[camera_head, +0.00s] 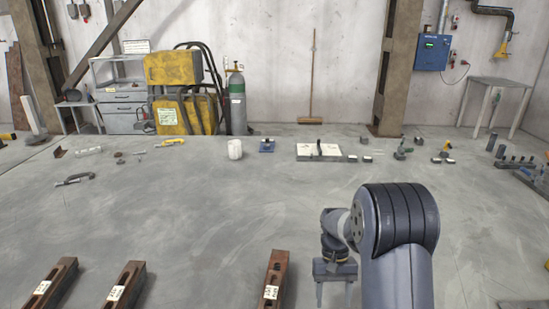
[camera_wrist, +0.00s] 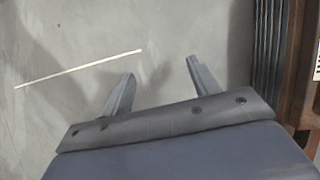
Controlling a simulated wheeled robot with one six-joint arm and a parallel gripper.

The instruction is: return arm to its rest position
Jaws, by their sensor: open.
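My arm (camera_head: 398,240) rises at the lower right of the head view and bends at a thick ribbed joint. My gripper (camera_head: 334,282) hangs below it, pointing down over the grey table. In the wrist view my gripper (camera_wrist: 160,78) shows two grey fingers set apart, with nothing between them. Bare grey surface lies under the fingers. How high the fingertips are above it is hard to tell.
Brown steel bars with white labels (camera_head: 272,285) lie at the front, one just left of my gripper. A thin pale rod (camera_wrist: 80,69) lies left of the fingers in the wrist view. A white cup (camera_head: 235,149), a white plate (camera_head: 330,151) and small tools stand farther back. The table's middle is clear.

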